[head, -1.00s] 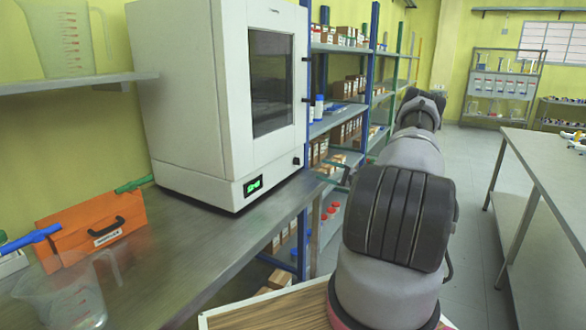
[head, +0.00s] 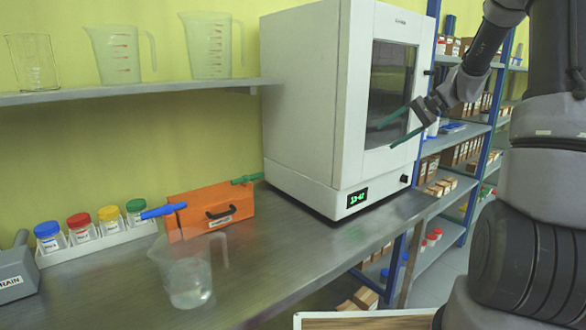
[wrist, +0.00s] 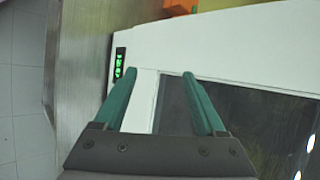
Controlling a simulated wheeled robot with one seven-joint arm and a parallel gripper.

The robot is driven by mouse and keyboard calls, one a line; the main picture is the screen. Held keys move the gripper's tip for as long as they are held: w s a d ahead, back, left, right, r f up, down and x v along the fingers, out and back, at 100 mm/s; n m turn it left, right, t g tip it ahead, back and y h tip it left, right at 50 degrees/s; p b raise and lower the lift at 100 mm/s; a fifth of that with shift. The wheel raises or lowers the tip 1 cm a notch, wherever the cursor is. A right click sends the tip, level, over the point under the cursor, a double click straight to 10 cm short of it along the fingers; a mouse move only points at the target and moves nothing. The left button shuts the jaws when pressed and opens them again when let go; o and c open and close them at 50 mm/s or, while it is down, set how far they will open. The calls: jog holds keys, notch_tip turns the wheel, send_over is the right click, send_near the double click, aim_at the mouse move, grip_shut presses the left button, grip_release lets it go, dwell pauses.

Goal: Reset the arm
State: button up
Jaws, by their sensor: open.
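My gripper (head: 392,128) is in front of the dark glass door of the white cabinet (head: 310,90) in the head view. Its two green fingers stand apart with nothing between them. In the wrist view my gripper (wrist: 158,74) is open over the white cabinet front (wrist: 200,40), with the green display (wrist: 119,63) just left of the left finger and the dark window to the right. The cabinet door appears closed. I cannot tell whether the fingers touch the cabinet.
A clear beaker (head: 186,275) and an orange box (head: 195,210) stand on the metal bench (head: 275,250). Several colour-lidded jars sit in a white rack (head: 100,244). Measuring jugs (head: 207,50) stand on the wall shelf (head: 160,89). Blue-framed shelving (head: 478,165) holds boxes to the right.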

jog(key=s+a+r+n+t+h, duration=0.1)
jog(key=s+r, duration=0.4)
jog(key=s, duration=0.9)
jog(key=s+a+r+n+t+h, duration=0.2)
jog(key=s+r+h, duration=0.4)
jog(key=s, duration=0.8)
jog(key=shift+s+a+t, duration=0.15)
jog(key=shift+a+t, duration=0.35)
jog(key=shift+a, duration=0.15)
